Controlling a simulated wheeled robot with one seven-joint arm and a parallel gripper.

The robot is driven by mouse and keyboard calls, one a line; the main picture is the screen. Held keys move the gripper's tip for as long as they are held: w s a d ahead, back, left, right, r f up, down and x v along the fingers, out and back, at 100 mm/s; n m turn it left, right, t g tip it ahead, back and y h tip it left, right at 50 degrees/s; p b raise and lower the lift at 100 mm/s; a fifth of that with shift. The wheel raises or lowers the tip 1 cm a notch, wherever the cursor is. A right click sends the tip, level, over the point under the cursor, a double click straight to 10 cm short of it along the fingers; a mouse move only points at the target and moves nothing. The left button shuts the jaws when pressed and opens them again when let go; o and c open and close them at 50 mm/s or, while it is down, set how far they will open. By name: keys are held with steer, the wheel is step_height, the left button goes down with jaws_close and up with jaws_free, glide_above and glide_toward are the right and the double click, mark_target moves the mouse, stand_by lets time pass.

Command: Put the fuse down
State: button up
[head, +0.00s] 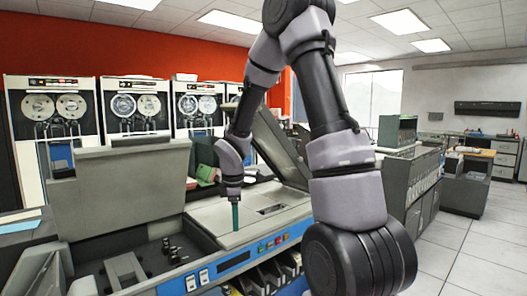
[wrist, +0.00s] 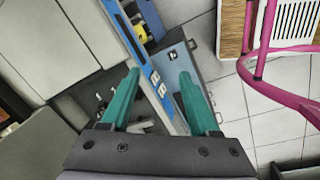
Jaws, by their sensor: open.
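My gripper (wrist: 159,74) has two teal fingers spread apart, with nothing between them. In the head view my gripper (head: 235,214) points down over the light top of the grey card machine (head: 215,222). The wrist view looks past the fingers to the machine's blue front strip (wrist: 150,72) and the floor beside it. I cannot make out a fuse in either view. My arm hides part of the machine's right side in the head view.
Raised grey covers (head: 128,190) stand at the machine's left. Tape cabinets (head: 138,108) line the red wall. The wrist view shows a pink tubular frame (wrist: 262,50) at right. Tiled floor (head: 458,255) is clear at the right of the head view.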

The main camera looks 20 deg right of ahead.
steer(key=s+d+r+m+t, duration=0.1)
steer(key=s+r+m, duration=0.3)
steer(key=r, duration=0.4)
steer(key=s+d+r+m+t, duration=0.1)
steer(key=s+r+m, duration=0.2)
steer(key=r+m, duration=0.3)
steer(key=s+r+m+t+y, duration=0.2)
steer(key=s+r+m+t, duration=0.1)
steer(key=s+r+m, duration=0.6)
steer(key=shift+s+a+r+t+y, duration=0.35)
steer(key=shift+s+r, duration=1.05)
steer(key=shift+s, duration=0.7)
steer(key=shift+d, duration=0.15)
